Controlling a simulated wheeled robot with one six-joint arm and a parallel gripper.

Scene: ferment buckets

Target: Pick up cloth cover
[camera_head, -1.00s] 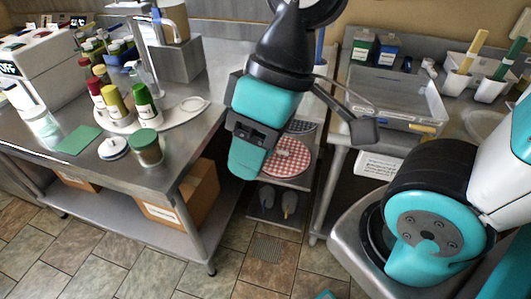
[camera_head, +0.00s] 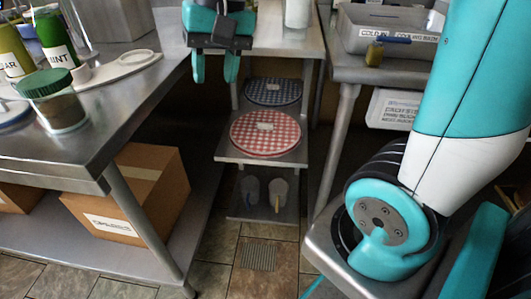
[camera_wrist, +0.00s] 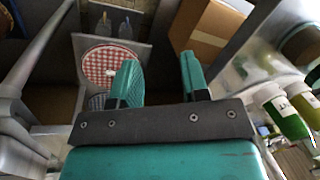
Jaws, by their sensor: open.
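In the wrist view the red cover (camera_wrist: 110,66) is left of my fingers, and part of the dark cover (camera_wrist: 97,102) shows beside the left finger. My gripper (camera_head: 215,68) is open and empty, above and to the left of the covers, touching neither. Its two teal fingers (camera_wrist: 160,80) stand apart in the wrist view.
A steel table (camera_head: 110,115) with jars is at left, above a cardboard box (camera_head: 135,190). A grey bin (camera_head: 385,30) sits on the right table. Table legs flank the shelf unit (camera_head: 230,150).

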